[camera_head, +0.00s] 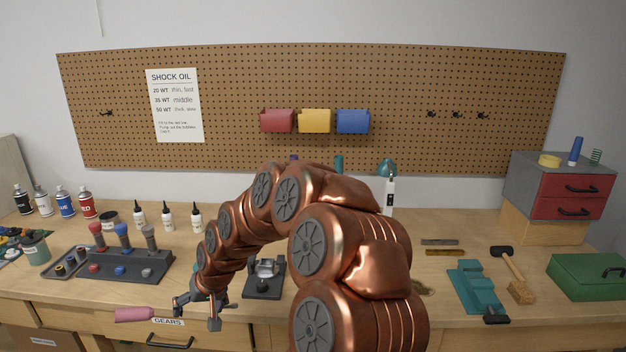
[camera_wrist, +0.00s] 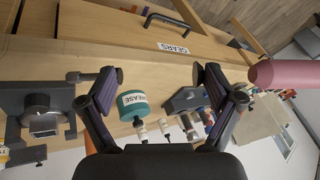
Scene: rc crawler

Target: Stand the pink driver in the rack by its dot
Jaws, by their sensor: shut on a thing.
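The pink driver (camera_head: 133,314) is held level at the front edge of the bench, its handle pointing left in the head view. The handle also shows at the right edge of the wrist view (camera_wrist: 285,72). My gripper (camera_head: 198,309) is shut on the driver to the right of the handle; its fingers (camera_wrist: 160,84) look spread in the wrist view, and the shaft between them is not clear. The dark rack (camera_head: 160,267) stands on the bench behind and left of my gripper. Red, blue and grey handles stand in it, with small coloured pieces in front. I cannot make out a pink dot.
A grease jar (camera_wrist: 133,104) shows beyond my fingers. A dark stand (camera_head: 264,286) with a metal part is right of my gripper. Dropper bottles (camera_head: 167,217) stand behind the rack. A drawer handle (camera_head: 170,342) is below the bench edge. My arm hides the bench middle.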

